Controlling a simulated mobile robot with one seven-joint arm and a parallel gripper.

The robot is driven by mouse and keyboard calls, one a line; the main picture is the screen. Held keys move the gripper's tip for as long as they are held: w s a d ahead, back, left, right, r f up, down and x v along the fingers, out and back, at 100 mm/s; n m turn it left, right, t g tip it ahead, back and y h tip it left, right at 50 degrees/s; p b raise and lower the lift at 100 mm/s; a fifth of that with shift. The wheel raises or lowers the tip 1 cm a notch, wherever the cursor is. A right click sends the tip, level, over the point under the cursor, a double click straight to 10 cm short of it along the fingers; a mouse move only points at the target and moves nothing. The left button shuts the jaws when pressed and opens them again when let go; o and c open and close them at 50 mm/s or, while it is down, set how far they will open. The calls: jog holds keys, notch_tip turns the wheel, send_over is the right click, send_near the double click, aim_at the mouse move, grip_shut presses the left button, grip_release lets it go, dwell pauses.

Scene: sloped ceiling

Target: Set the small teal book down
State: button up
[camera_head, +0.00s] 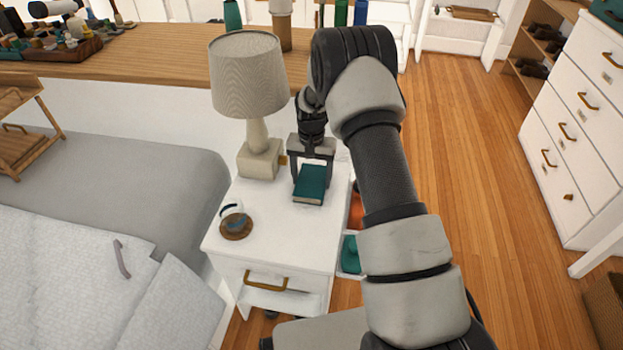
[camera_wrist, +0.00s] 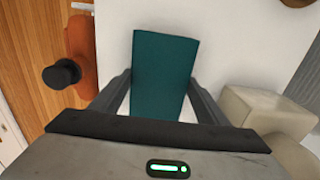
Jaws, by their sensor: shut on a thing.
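The small teal book (camera_head: 310,184) lies flat, at or just above the white top of the nightstand (camera_head: 285,222); I cannot tell whether it touches. My gripper (camera_head: 312,172) points down with its fingers on the two sides of the book, shut on it. In the wrist view the teal book (camera_wrist: 163,75) extends forward from between my two dark fingers (camera_wrist: 160,100), over the white surface. Its near end is hidden by my gripper body.
A lamp (camera_head: 250,85) with a square base stands left of the book. A mug on a round wooden coaster (camera_head: 236,230) sits at the front left. The nightstand's front middle is clear. A bed (camera_head: 120,190) is at the left.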

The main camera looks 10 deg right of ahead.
jog(key=o, duration=1.2)
